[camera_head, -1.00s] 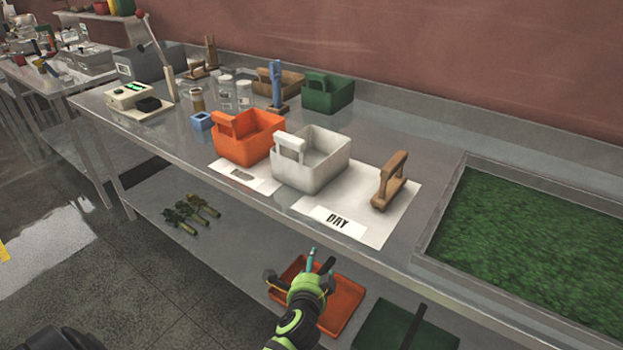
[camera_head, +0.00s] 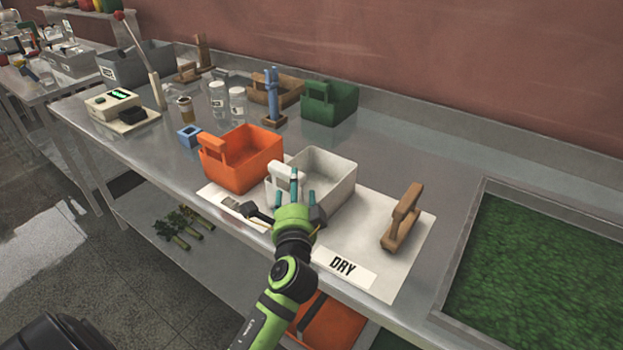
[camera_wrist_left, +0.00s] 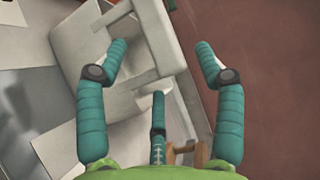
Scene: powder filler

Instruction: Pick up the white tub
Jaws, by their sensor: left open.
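The white tub (camera_head: 340,203) stands on the white sheet marked DRY (camera_head: 400,240), right of the orange tub. Its raised handle faces the front of the bench. My left gripper (camera_head: 295,188) is open at the front of the white tub, its teal fingers overlapping the handle in the head view. In the left wrist view the white tub (camera_wrist_left: 82,62) fills the left and middle, with its handle (camera_wrist_left: 157,38) lying between the spread fingers (camera_wrist_left: 161,62). I cannot tell whether any finger touches it. My right gripper is not in view.
The orange tub (camera_head: 258,168) stands close on the left. A green-filled basin (camera_head: 550,270) is farther right. Jars, a green tub (camera_head: 330,105) and a brown tub are behind. An orange tray (camera_head: 335,318) is below.

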